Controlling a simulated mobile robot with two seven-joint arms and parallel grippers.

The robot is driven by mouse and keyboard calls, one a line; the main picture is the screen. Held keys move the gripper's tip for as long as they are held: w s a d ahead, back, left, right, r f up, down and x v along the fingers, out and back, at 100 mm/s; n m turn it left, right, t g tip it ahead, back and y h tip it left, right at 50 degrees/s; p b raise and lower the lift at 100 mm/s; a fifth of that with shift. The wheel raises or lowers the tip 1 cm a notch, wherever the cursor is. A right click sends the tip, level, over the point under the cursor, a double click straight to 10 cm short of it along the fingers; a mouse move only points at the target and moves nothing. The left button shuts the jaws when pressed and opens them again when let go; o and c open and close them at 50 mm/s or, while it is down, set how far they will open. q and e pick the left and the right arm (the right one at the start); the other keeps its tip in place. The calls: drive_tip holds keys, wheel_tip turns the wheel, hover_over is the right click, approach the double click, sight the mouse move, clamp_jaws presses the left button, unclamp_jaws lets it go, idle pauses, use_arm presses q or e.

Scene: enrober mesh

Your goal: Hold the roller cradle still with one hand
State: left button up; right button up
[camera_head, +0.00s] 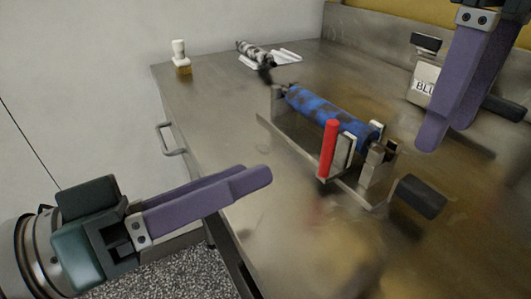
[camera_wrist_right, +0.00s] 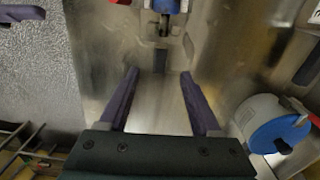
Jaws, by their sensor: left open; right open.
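The roller cradle (camera_head: 290,140) is a metal frame on the steel bench, with upright end plates. It carries a blue roller (camera_head: 325,112) with dark blotches. A red handle (camera_head: 328,150) stands at its near side, and a black block (camera_head: 420,197) is at its right end. My left gripper (camera_head: 258,180) is open and empty, left of and nearer than the cradle, apart from it. My right gripper (camera_head: 430,140) is open, above and right of the cradle, fingers pointing down. In the right wrist view its fingers (camera_wrist_right: 160,76) are apart with nothing gripped; the blue roller's end (camera_wrist_right: 168,5) shows at the top.
A white box labelled "BLU" (camera_head: 424,86) with black parts stands behind my right gripper. A blue and white round object (camera_wrist_right: 272,125) is right in the wrist view. The near bench is clear.

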sight(419, 184)
wheel_tip(419, 184, down, 10)
drive_tip(key=shift+r, duration=0.1)
idle(0.4)
drive_tip(key=shift+c, duration=0.2)
clamp_jaws()
idle(1.5)
